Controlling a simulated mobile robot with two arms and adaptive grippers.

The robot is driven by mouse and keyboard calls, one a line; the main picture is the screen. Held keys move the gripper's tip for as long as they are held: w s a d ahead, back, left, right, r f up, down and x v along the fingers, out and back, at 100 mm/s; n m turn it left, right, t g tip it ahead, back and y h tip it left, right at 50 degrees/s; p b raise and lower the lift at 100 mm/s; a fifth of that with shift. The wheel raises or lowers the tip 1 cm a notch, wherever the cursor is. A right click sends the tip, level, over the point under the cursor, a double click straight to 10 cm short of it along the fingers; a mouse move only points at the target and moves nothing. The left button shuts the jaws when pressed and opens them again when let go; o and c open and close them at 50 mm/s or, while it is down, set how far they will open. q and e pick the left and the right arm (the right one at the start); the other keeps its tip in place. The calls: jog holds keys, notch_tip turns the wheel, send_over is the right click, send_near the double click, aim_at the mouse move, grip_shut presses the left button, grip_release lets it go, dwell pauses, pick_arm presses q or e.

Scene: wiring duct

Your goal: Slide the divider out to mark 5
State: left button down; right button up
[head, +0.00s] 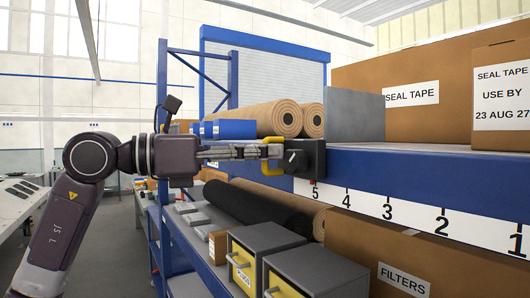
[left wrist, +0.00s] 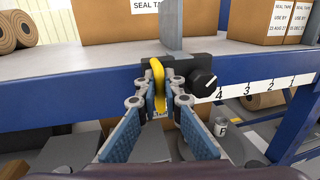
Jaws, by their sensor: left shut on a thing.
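The divider is a grey upright plate (head: 355,118) on the shelf, also seen in the left wrist view (left wrist: 172,25). A black block (head: 308,157) with a dark knob (left wrist: 205,83) sits at the shelf's front edge at its foot. A yellow handle (head: 272,155) sticks out of the block. My left gripper (head: 268,152) is shut on this handle; its fingers close around it in the left wrist view (left wrist: 157,100). The white number strip (head: 400,212) shows 5 to 1; the block stands just above and slightly left of the 5. My right gripper is not in view.
A seal tape carton (head: 400,115) stands right of the divider. Brown rolls (head: 285,118) and blue bins (head: 228,129) lie to its left. Grey drawers (head: 262,245) and a filters carton (head: 365,250) are on the shelf below. The aisle at left has some free floor.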

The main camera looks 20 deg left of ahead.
pick_arm(q)
jog(key=shift+d, duration=0.1)
jog(key=c, duration=2.1)
grip_release()
jog(key=shift+s, duration=0.15)
jog(key=shift+s+a, duration=0.1)
jog(key=shift+a, duration=0.1)
jog(key=v, duration=1.1)
jog(key=shift+s+a, duration=0.2)
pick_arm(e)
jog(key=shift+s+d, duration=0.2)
